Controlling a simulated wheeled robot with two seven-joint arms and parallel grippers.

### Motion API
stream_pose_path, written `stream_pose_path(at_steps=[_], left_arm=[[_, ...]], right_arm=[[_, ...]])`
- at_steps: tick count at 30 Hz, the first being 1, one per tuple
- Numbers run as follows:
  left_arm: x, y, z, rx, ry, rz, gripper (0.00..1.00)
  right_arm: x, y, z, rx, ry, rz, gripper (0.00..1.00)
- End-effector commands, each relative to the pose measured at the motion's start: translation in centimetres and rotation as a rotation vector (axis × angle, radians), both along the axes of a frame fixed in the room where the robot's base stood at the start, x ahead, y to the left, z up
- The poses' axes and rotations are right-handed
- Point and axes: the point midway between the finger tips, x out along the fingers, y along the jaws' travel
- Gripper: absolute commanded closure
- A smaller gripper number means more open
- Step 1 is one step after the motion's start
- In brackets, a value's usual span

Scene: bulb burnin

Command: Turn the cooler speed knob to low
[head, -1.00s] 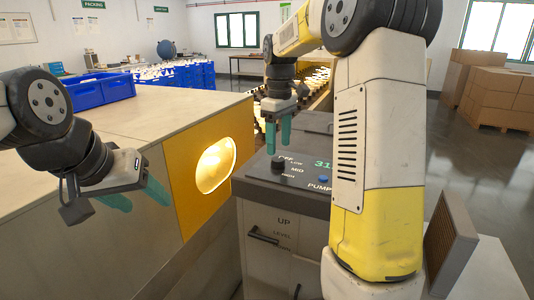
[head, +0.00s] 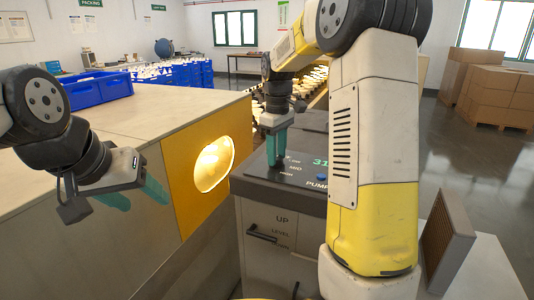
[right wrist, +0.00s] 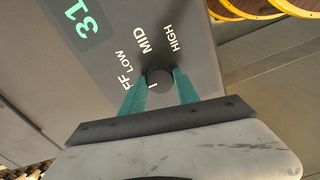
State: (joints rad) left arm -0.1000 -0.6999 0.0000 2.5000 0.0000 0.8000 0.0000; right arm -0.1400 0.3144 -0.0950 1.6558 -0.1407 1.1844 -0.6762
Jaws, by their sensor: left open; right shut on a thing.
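The cooler speed knob (right wrist: 158,79) is dark and round, on the grey panel (right wrist: 110,60) with the labels OFF (partly hidden), LOW, MID and HIGH around it. In the right wrist view my right gripper (right wrist: 159,90) has one teal finger on each side of the knob and is shut on it. I cannot tell for sure which label the knob points to. In the head view this gripper (head: 278,158) reaches down to the panel and its fingers hide most of the knob. My left gripper (head: 132,194) is open and empty, in front of the bench side.
A green 31 readout (head: 319,162) and a blue pump button (head: 321,178) are on the same panel. A lit round opening (head: 214,163) is in the yellow panel to the left. A blue crate (head: 97,90) stands on the bench. A drawer handle (head: 262,234) sticks out below.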

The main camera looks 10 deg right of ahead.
Motion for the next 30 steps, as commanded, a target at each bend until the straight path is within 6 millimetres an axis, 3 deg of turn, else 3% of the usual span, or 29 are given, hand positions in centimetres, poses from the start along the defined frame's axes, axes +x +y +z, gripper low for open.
stream_pose_path(at_steps=[11, 30], left_arm=[[0.0, 0.0, 0.0, 0.0, 0.0, 0.0, 0.41], [0.0, 0.0, 0.0, 0.0, 0.0, 0.0, 0.41]], right_arm=[[0.01, -0.01, 0.06, 0.0, -0.001, -0.1, 1.0], [-0.01, 0.04, 0.1, -0.001, -0.002, -0.603, 1.0]])
